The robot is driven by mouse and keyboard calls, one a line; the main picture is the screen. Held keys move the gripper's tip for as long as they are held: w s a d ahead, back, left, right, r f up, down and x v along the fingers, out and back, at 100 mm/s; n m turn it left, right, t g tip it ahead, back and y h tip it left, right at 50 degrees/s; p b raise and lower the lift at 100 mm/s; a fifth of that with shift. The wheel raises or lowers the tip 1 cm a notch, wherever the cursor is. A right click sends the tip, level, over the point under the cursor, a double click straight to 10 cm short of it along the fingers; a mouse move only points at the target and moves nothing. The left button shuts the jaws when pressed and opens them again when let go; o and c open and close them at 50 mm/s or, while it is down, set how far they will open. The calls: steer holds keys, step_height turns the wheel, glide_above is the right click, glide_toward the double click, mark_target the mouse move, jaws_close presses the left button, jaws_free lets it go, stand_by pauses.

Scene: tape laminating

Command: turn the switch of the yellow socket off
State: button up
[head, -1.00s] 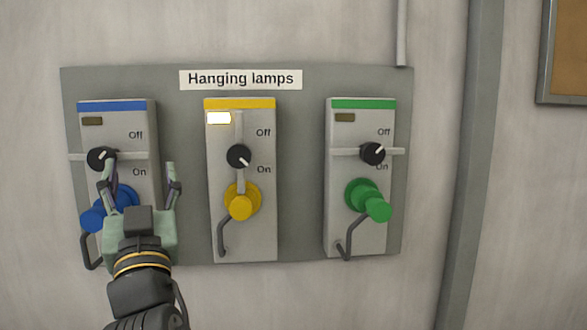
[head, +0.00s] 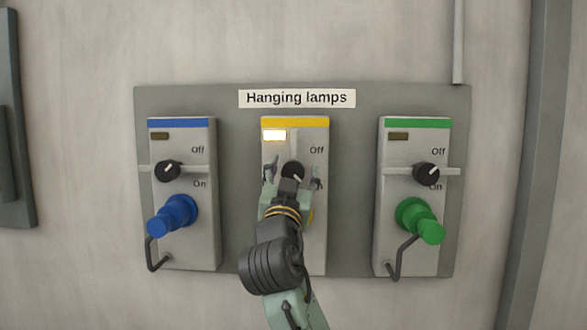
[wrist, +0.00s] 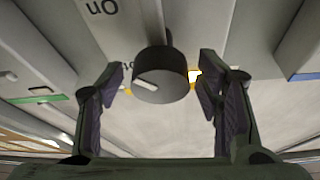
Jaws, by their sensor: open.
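The yellow socket (head: 295,123) is the middle box on the panel, with a yellow top stripe and a lit indicator (head: 274,135). Its black round switch (head: 292,171) has a white mark pointing down-right, toward "On". In the wrist view the switch (wrist: 160,75) stands between the two fingers, apart from both. My gripper (head: 290,174) is open in front of the yellow box, its fingers on either side of the switch. It hides most of the yellow plug and the lower part of the box.
The blue socket (head: 182,123) is to the left and the green socket (head: 416,124) to the right, both with dark indicators and plugs sticking out. Their switches have horizontal bars. A grey panel (head: 350,240) carries all three boxes under a "Hanging lamps" label (head: 297,98).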

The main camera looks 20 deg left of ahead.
steer(key=shift+w+a+r, duration=0.1)
steer(key=shift+w+r, duration=0.05)
steer(key=shift+w, duration=0.1)
steer(key=shift+c, duration=0.5)
jaws_close()
stand_by(0.4)
